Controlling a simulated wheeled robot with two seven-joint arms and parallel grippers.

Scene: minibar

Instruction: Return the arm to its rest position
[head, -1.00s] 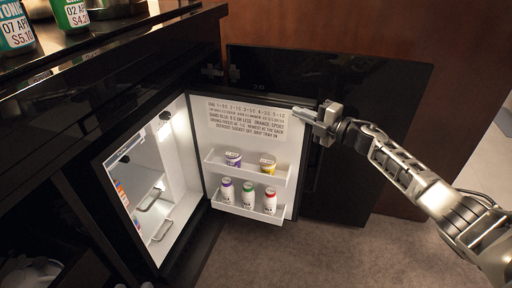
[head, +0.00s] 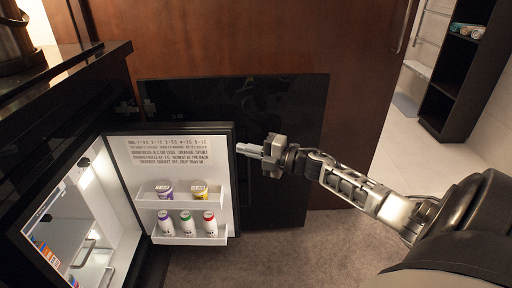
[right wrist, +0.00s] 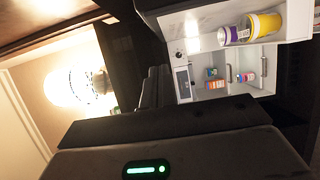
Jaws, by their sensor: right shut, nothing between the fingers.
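My right arm comes in from the right in the head view. Its gripper (head: 250,150) is shut and empty, at the free edge of the open minibar door (head: 172,195). I cannot tell whether it touches the door. My left gripper is not in view. In the right wrist view the dark body of my gripper fills the lower part, and the lit fridge interior (right wrist: 213,70) shows beyond it.
A black counter (head: 60,85) is at left. A dark shelf unit (head: 462,75) stands at the far right. Carpet (head: 290,250) is clear in front.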

